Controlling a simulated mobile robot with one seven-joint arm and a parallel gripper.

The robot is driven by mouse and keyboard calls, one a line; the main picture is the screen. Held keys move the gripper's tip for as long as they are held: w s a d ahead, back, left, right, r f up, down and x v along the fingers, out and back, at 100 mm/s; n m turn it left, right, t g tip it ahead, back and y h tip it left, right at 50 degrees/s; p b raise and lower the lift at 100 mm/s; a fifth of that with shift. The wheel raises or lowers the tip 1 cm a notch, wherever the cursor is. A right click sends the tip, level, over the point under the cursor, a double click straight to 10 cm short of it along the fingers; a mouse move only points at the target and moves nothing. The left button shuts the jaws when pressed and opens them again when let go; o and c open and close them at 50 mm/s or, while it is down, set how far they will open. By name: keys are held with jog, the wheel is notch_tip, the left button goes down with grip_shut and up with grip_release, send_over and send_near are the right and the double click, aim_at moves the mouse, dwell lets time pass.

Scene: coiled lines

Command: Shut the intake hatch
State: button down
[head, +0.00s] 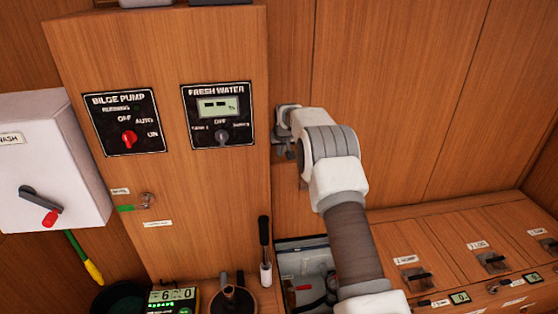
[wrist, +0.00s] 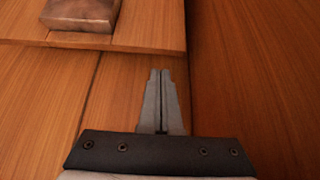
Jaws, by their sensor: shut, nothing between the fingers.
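No hatch in view carries a label I can read as intake. An open compartment (head: 300,262) in the bench, with several items inside, shows at the lower middle of the head view, partly hidden by my arm. Whether it belongs to the intake hatch I cannot tell. My gripper (wrist: 161,75) is shut and empty, its two fingers together in front of wood panels in the wrist view. In the head view my wrist is by the wood wall, right of the fresh water panel, and the fingertips are mostly hidden.
A bilge pump panel (head: 124,121) and a fresh water panel (head: 217,115) are on the wood cabinet. A white box (head: 45,150) with a lever is at left. Latched bench lids (head: 480,238) lie at right. A brown block (wrist: 82,12) shows in the wrist view.

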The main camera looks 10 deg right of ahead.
jog(key=shift+b+x, duration=0.35)
jog(key=shift+x, duration=2.5)
jog(key=shift+f, duration=0.1)
jog(key=shift+s, duration=0.15)
